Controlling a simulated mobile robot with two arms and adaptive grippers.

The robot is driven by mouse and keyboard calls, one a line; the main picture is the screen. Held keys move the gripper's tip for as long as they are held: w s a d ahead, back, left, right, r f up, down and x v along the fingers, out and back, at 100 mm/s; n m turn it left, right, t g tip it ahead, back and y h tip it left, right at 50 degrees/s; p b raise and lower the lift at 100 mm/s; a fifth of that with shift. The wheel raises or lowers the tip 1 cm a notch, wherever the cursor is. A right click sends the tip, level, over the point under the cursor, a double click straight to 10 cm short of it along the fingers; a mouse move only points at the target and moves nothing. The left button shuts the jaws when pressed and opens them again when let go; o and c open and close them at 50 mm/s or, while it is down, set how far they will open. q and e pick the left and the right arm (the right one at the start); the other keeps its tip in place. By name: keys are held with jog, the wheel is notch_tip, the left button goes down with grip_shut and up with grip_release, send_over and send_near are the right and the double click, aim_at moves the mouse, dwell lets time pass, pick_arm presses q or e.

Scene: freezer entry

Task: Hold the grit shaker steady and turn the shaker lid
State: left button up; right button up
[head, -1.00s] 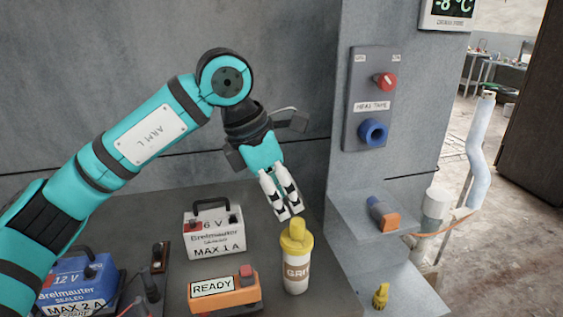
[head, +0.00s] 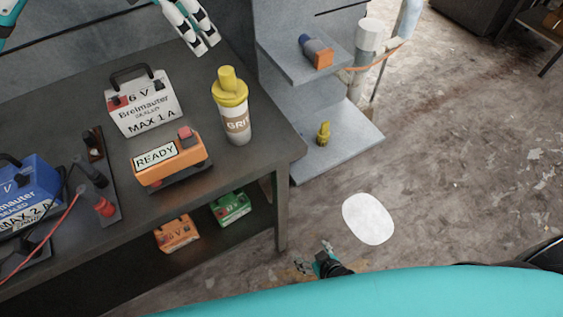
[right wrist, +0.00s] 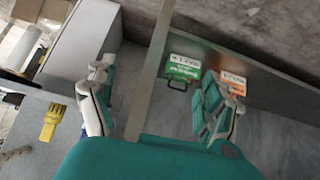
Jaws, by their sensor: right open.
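The grit shaker (head: 236,125) stands upright on the dark bench, a white bottle with a brown GRIT label. Its yellow shaker lid (head: 229,88) is on top. My left gripper (head: 205,47) is at the top of the head view, just above and left of the lid, with a gap and nothing visible in it. Its two fingers lie close side by side; I cannot tell if they are shut. My right gripper (head: 322,253) is low in the head view, beyond the bench's right end. In the right wrist view, its fingers (right wrist: 165,88) are spread and empty.
A white battery (head: 144,103), an orange READY box (head: 171,158) and a blue battery (head: 27,192) share the bench. Green (head: 231,208) and orange (head: 177,233) batteries sit underneath. Grey shelves (head: 335,150) at the right hold a small yellow item (head: 323,133).

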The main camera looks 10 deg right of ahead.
jog(key=w+a+r+t+y, duration=0.1)
jog(key=w+a+r+t, duration=0.2)
jog(key=r, duration=0.6)
jog(key=w+a+r+t+y, duration=0.1)
jog(key=w+a+r, duration=0.25)
jog(key=r, duration=0.65)
jog(key=n+t+y, duration=0.1)
jog(key=t+y, duration=0.2)
jog(key=t, duration=0.2)
send_near(234, 110)
jog(key=s+d+f, duration=0.3)
jog(key=x, duration=1.7)
jog(key=shift+s+a+f, duration=0.15)
jog(key=shift+a+f, duration=0.05)
